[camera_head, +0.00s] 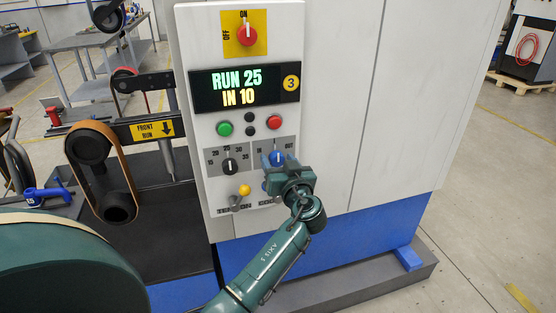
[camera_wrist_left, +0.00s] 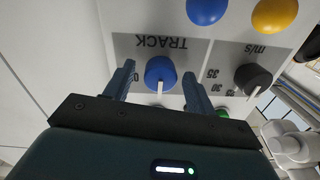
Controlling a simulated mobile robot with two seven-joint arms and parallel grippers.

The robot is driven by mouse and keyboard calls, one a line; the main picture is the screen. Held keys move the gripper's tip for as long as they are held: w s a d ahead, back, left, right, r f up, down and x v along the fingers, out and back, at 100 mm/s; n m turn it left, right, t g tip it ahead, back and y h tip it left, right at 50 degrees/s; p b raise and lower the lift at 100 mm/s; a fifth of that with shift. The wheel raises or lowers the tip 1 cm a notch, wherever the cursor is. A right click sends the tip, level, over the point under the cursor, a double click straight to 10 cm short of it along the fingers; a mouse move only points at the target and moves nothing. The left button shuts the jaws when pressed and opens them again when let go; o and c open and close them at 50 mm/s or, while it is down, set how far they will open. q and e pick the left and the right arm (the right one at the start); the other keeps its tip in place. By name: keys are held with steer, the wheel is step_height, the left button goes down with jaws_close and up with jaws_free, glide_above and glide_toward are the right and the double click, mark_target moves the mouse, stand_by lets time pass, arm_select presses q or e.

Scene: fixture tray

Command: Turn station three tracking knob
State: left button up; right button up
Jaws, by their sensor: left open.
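The blue tracking knob (camera_head: 278,156) is on the grey right-hand dial plate of the station three panel (camera_head: 195,20), in a scale marked IN and OUT. In the left wrist view the knob (camera_wrist_left: 160,71) sits below an upside-down TRACK label, its white pointer line towards the gripper body. My left gripper (camera_head: 277,164) is open in front of the knob. In the left wrist view its fingers (camera_wrist_left: 159,78) stand on either side of the knob, with gaps showing. The display (camera_head: 238,88) reads RUN 25 IN 10. My right gripper is in neither view.
Left of the knob is a black speed dial (camera_head: 230,166). Green (camera_head: 224,129) and red (camera_head: 275,122) buttons are above. A yellow knob (camera_head: 244,190) is below; a blue one in the left wrist view (camera_wrist_left: 207,9) is beside it. A belt (camera_head: 124,168) runs at left.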

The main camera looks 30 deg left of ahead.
arm_select(q)
steer(key=c, duration=1)
steer(key=shift+m+b, duration=0.4)
steer(key=shift+m, duration=1.9)
steer(key=o, duration=1)
